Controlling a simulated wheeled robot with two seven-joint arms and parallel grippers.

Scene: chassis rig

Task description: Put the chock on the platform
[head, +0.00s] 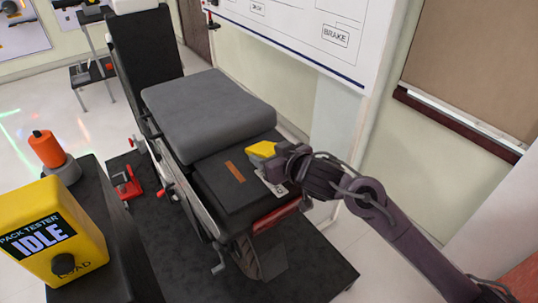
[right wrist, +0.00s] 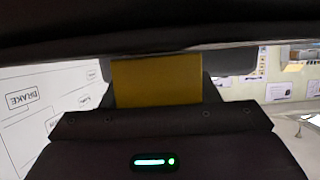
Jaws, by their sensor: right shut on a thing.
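The yellow chock (head: 262,149) is in the jaws of my right gripper (head: 274,158), above the dark front part of the wheelchair-like rig, beside its grey seat cushion. In the right wrist view the chock (right wrist: 157,80) shows as a yellow block between the dark jaws. My right gripper is shut on it. A low dark platform (head: 322,262) lies under the rig on the floor. The chock is well above this platform; whether it touches the rig's dark box top (head: 225,190) I cannot tell. My left gripper is not in view.
The grey cushion (head: 208,112) and black backrest (head: 145,52) of the rig rise behind the chock. A red device (head: 127,187) sits at the platform's left. A yellow pack tester (head: 52,235) and orange-topped item (head: 48,149) stand at left. A whiteboard (head: 300,35) stands behind.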

